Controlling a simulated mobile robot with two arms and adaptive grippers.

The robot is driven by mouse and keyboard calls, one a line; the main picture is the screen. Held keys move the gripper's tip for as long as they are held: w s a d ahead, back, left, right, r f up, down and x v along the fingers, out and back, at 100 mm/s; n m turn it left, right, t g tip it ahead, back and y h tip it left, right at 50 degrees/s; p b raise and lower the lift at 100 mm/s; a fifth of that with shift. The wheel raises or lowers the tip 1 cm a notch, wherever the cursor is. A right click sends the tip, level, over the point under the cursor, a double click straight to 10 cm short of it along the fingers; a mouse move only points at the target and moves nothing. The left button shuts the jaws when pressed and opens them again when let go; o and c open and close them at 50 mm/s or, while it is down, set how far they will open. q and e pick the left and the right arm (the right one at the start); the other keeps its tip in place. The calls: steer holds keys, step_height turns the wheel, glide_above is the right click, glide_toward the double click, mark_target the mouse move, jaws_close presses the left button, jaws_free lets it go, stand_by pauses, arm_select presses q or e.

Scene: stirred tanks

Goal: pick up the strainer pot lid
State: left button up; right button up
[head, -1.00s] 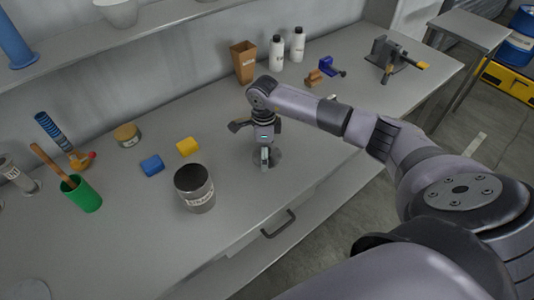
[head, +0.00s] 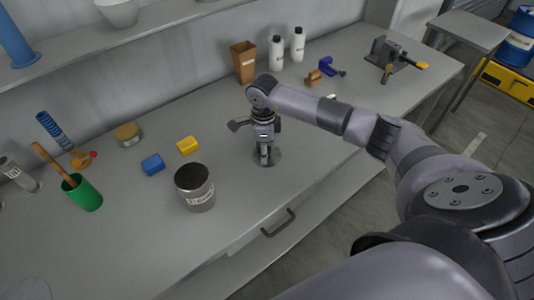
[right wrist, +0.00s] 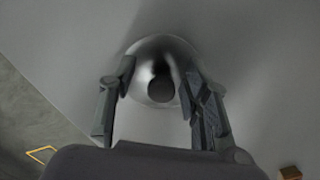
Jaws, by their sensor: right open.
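The strainer pot lid (head: 275,160) lies flat on the bench as a grey disc under my right gripper, which partly hides it. In the right wrist view the lid (right wrist: 178,50) is a shiny round dome with a dark round knob (right wrist: 160,89) in its middle. My right gripper (head: 265,158) points down over the lid. In the right wrist view its two fingers (right wrist: 160,92) stand apart, one on each side of the knob, with a gap to it. The metal strainer pot (head: 199,195) with a white label stands left of the lid. My left gripper is not in view.
Yellow (head: 188,146) and blue (head: 152,164) blocks lie behind the pot. A green cup (head: 83,194) stands at the left. A brown container (head: 244,62) and white bottles (head: 276,52) stand at the back. The bench between lid and front edge is clear.

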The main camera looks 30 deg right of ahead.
steer(key=shift+s+d+f, duration=0.1)
steer(key=shift+f, duration=0.2)
steer(key=c, duration=0.6)
steer(key=shift+f, duration=0.1)
jaws_close()
steer(key=shift+r, duration=0.55)
step_height(320, 180, up, 19)
steer(key=b, duration=0.4)
steer(key=shift+w+r, duration=0.15)
steer(key=shift+w, duration=0.05)
